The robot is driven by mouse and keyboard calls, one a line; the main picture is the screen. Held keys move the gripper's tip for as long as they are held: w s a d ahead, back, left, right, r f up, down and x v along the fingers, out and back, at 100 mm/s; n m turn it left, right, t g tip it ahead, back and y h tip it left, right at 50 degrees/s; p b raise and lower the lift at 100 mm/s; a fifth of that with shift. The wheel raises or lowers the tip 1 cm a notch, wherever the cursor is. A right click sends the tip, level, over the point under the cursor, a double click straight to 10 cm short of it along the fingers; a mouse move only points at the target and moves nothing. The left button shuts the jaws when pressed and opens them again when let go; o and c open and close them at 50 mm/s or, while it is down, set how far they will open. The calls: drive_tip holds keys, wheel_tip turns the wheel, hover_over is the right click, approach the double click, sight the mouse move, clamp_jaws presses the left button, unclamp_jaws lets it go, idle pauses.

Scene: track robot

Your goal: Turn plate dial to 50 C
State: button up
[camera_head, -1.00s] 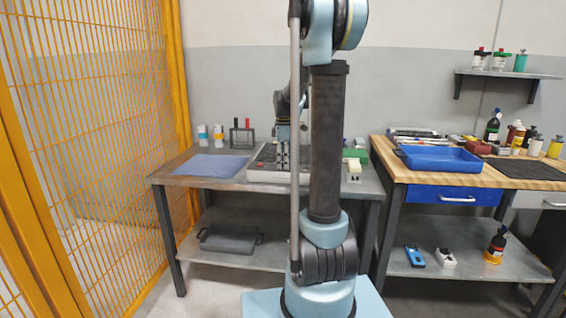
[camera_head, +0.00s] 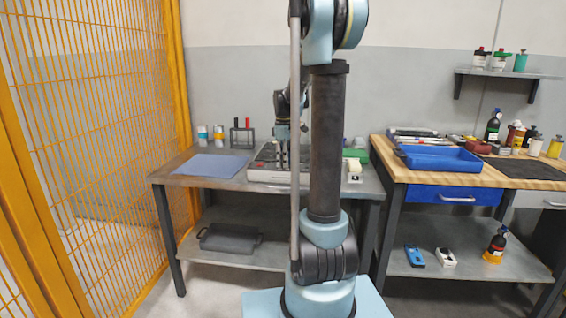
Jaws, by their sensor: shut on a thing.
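A low grey unit with a pale front edge (camera_head: 262,175), which I take for the plate, sits on the left metal bench, partly hidden behind my arm. My gripper (camera_head: 283,163) points down over this unit, with its dark fingers reaching its top. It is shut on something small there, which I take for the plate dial. The dial itself and its markings are too small and too covered to read, so its setting does not show.
The metal bench also holds a blue mat (camera_head: 211,165), a rack with black and red items (camera_head: 242,135) and small containers (camera_head: 219,135). A wooden bench with a blue tray (camera_head: 438,158) stands right. A yellow mesh fence (camera_head: 85,130) borders the left.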

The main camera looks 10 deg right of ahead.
drive_tip(key=m, duration=0.6)
drive_tip(key=shift+w, duration=0.15)
drive_tip(key=m, duration=0.6)
drive_tip(key=shift+m, duration=0.4)
drive_tip(key=m, duration=1.2)
drive_tip(key=shift+m, duration=0.3)
drive_tip(key=o, duration=1.1)
